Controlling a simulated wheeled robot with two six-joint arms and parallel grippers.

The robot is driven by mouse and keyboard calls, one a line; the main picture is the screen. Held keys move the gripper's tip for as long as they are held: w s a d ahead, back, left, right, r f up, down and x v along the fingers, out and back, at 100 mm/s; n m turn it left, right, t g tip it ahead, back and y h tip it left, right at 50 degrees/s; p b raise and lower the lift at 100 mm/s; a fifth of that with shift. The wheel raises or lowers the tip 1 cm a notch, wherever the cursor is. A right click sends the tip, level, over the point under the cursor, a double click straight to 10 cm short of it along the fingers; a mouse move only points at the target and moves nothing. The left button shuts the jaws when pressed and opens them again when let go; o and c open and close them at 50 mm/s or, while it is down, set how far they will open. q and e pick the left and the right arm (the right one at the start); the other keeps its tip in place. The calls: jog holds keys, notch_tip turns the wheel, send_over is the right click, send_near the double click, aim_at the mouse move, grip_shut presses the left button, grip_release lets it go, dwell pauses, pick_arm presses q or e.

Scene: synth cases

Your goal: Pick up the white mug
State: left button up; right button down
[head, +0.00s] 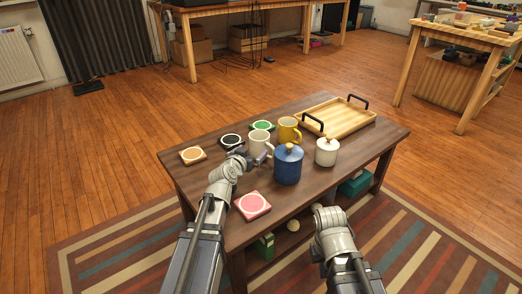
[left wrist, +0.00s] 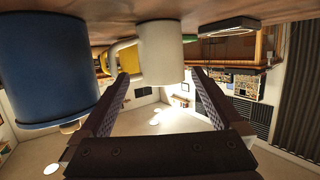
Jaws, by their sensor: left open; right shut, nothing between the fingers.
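The white mug (head: 260,141) stands upright on the dark wooden table, left of the yellow mug (head: 289,130). In the left wrist view, which is upside down, the white mug (left wrist: 160,52) shows at the top between my fingers, its handle toward the left. My left gripper (head: 262,156) is open and close to the mug; it also shows in the left wrist view (left wrist: 161,78). I see no clear contact with the mug. My right gripper (head: 318,208) is shut and empty at the table's front edge, mostly hidden by its own wrist.
A blue canister (head: 288,167) stands close right of my left gripper, with a white canister (head: 327,153) beyond it. A wooden tray (head: 345,121) with black handles lies at the back right. Coasters lie around: pink (head: 252,205), orange (head: 192,155), black (head: 230,140), green (head: 262,125).

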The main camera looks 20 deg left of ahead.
aim_at(256, 147)
pick_arm(q)
jog(key=shift+b+x, duration=0.85)
jog(key=shift+x, duration=2.05)
jog(key=shift+s, duration=0.1)
jog(key=c, duration=1.3)
